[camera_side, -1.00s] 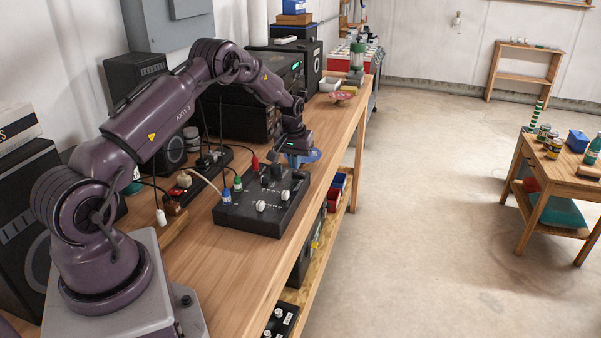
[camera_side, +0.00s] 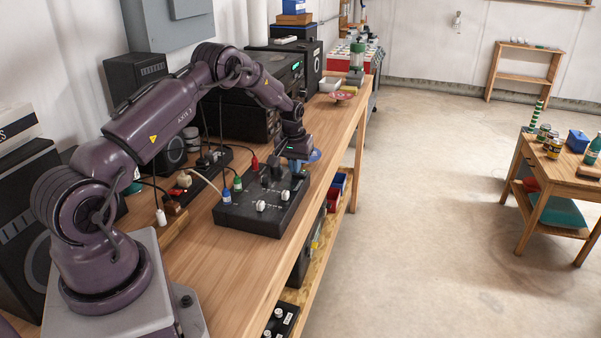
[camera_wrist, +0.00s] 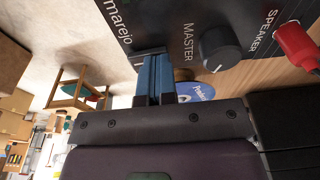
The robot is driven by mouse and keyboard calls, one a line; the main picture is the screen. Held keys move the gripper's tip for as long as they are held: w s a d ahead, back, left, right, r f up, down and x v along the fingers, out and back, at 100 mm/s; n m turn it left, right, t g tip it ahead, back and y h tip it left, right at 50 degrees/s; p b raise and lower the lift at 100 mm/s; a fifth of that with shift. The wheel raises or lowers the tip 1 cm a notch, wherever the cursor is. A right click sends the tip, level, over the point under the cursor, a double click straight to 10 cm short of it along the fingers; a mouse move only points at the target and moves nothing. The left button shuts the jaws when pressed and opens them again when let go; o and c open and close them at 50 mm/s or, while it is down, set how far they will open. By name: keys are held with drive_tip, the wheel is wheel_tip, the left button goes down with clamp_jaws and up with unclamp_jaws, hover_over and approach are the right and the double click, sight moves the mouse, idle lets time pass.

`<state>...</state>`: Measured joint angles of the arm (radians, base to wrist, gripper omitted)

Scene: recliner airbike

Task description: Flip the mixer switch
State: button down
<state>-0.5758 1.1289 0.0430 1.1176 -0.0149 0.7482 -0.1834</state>
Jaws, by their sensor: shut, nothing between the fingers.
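The mixer (camera_side: 243,222) is a flat black box with a sloped panel on the wooden bench in the side view. Its panel (camera_wrist: 150,22) also fills the top of the wrist view, with the lettering "marejo", "MASTER" and "SPEAKER" and a dark knob (camera_wrist: 220,49). Two white knobs (camera_side: 260,206) stand on its near part. My gripper (camera_wrist: 154,68) is shut and empty, its blue fingers against the panel's edge region in the wrist view; whether they touch is unclear. In the side view my gripper is at the mixer's far end, its fingertips hard to make out. I cannot pick out the switch.
A red plug (camera_wrist: 298,46) sits in the speaker socket. Green and blue plugs (camera_side: 226,196) with cables line the mixer's left edge. A blue oval item (camera_wrist: 195,91) lies beyond the mixer. A power strip (camera_side: 205,172) and black speakers stand left.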

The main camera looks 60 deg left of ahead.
drive_tip(key=shift+r, duration=3.5)
drive_tip(key=shift+s+d+f, duration=0.1)
drive_tip(key=shift+s+f, duration=0.05)
drive_tip(key=shift+f, duration=0.05)
drive_tip(key=s+d, duration=0.1)
drive_tip(key=s+d+f+g, duration=0.1)
drive_tip(key=shift+s+m+h, duration=0.3)
drive_tip(key=shift+s, duration=0.1)
drive_tip(key=s+d+r+m, duration=0.2)
drive_tip(key=s+d+r, duration=0.2)
drive_tip(key=d+r, duration=0.35)
drive_tip(key=s+d+r+m, duration=0.2)
drive_tip(key=s+d+r, duration=0.2)
drive_tip(key=d+r, duration=0.35)
drive_tip(key=s+d+r+m+t, duration=0.2)
drive_tip(key=s+d+r, duration=0.2)
drive_tip(key=s+d, duration=0.3)
drive_tip(key=s+d+r+m+t, duration=0.2)
drive_tip(key=s+d+r+t, duration=0.1)
drive_tip(key=s+d, duration=0.4)
drive_tip(key=shift+s+d+r+h, duration=0.35)
drive_tip(key=shift+s+r, duration=0.25)
drive_tip(key=shift+r, duration=0.25)
